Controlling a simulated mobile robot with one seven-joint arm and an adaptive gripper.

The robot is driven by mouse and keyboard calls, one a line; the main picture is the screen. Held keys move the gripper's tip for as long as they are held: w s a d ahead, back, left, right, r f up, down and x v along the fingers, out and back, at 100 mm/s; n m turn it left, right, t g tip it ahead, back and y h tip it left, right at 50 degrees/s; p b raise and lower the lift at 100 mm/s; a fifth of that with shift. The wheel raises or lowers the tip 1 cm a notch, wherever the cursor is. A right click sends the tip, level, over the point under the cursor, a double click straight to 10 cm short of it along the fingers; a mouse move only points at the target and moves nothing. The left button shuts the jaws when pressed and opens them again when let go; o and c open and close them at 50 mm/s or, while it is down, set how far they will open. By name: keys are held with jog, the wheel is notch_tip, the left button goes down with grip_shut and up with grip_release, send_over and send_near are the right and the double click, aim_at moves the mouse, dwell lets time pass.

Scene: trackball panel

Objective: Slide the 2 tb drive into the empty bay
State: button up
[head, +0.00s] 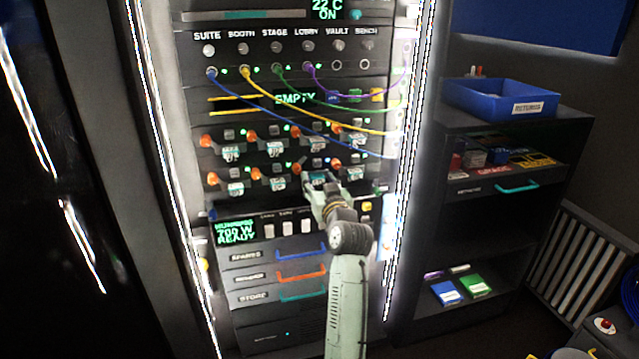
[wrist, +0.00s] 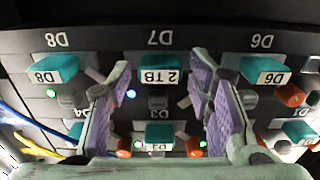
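In the wrist view, which is upside down, a drive with a teal front and a white "2 TB" label (wrist: 161,76) sits at the bay marked D7 (wrist: 160,39). It looks roughly in line with its neighbours, but I cannot tell how deep it is. My gripper (wrist: 161,78) is open, with one purple-padded finger on each side of the drive and visible gaps between. In the head view my gripper (head: 322,177) is at the lower row of the drive rack and partly hides that bay.
Neighbouring drives D8 (wrist: 55,70) and D6 (wrist: 264,71) flank it closely. Orange levers (head: 337,164) stick out along both rows. Coloured cables (head: 330,137) droop in front of the upper row. A shelf with a blue returns bin (head: 480,101) stands at right.

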jog(key=shift+o, duration=0.6)
jog(key=shift+f, duration=0.1)
jog(key=v, duration=1.2)
